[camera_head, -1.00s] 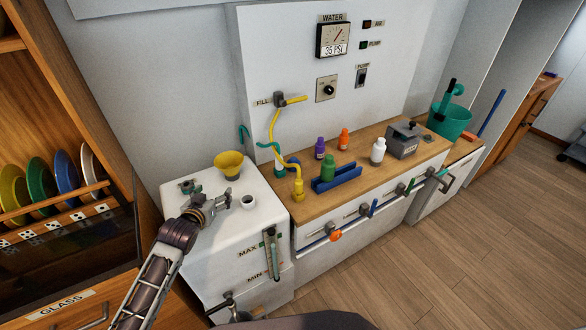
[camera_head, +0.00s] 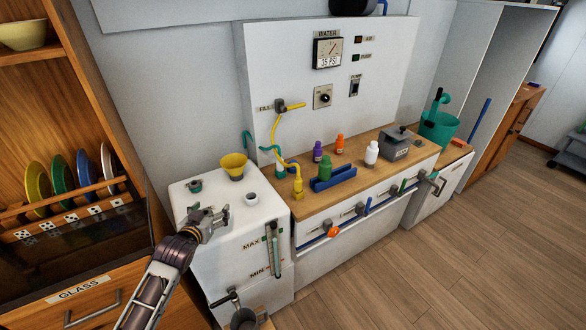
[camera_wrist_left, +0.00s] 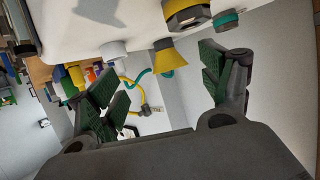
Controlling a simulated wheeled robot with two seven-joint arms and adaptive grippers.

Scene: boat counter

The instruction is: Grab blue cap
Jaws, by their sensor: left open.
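I cannot make out a separate blue cap in either view. My left gripper (camera_head: 212,218) is open and empty, above the top of the white tank (camera_head: 262,217), left of its small white neck. A yellow funnel (camera_head: 233,166) stands behind it; a small grey-green fitting (camera_head: 194,185) is at the back left. In the wrist view the picture is upside down: the open fingers (camera_wrist_left: 160,78) have the funnel (camera_wrist_left: 170,58) between and beyond them. A grey and yellow cap-like piece (camera_wrist_left: 187,15) and a teal ring (camera_wrist_left: 225,18) show beside it. My right gripper is not in view.
A wooden counter (camera_head: 355,172) to the right holds a green bottle (camera_head: 325,167) by a blue cradle (camera_head: 335,179), purple, orange and white bottles, and a grey box (camera_head: 396,148). A plate rack (camera_head: 70,200) stands left.

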